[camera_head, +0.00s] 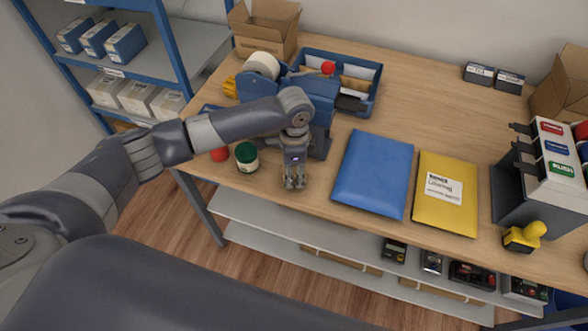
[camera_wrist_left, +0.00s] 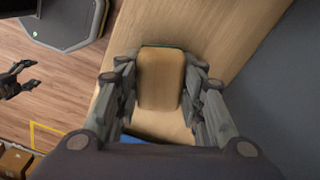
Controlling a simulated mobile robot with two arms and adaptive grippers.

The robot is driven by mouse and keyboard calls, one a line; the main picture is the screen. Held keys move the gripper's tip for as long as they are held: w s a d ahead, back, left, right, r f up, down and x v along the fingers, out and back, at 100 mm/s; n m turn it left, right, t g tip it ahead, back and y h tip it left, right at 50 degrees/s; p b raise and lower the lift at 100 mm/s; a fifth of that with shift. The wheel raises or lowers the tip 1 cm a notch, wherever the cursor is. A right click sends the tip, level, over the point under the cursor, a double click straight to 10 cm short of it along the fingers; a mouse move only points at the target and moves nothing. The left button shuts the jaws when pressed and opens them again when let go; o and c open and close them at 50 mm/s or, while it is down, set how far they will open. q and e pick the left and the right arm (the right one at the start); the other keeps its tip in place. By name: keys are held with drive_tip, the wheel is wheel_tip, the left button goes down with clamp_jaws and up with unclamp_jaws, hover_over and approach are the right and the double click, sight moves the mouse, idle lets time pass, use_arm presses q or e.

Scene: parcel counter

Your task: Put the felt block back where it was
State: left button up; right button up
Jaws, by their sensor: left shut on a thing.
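My left gripper (camera_head: 294,182) points down over the front part of the counter, between the green-lidded jar and the blue padded mailer. In the left wrist view my left gripper (camera_wrist_left: 160,95) is shut on the felt block (camera_wrist_left: 160,78), with a finger on each side. The block shows a tan, wood-like back and a thin dark green edge at its far end. In the head view the gripper hides the block. Whether its underside touches the counter, I cannot tell. My right gripper (camera_wrist_left: 20,86) shows at the left of the wrist view, empty above the floor, its prongs apart.
The jar (camera_head: 246,156) stands left of my left gripper, the blue mailer (camera_head: 373,174) and yellow envelope (camera_head: 446,193) lie right. A blue-grey device (camera_head: 320,92) and blue tray (camera_head: 368,98) are behind. A stamp rack (camera_head: 540,180) stands right. The back middle is clear.

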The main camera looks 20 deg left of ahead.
sight(294, 172)
use_arm(q)
drive_tip(key=shift+f, duration=0.25)
drive_tip(key=shift+f, duration=0.15)
drive_tip(key=o, duration=1.1)
drive_tip(key=shift+c, duration=0.2)
drive_tip(key=shift+r, duration=0.55)
wheel_tip(294, 172, up, 11)
drive_tip(key=b, duration=0.2)
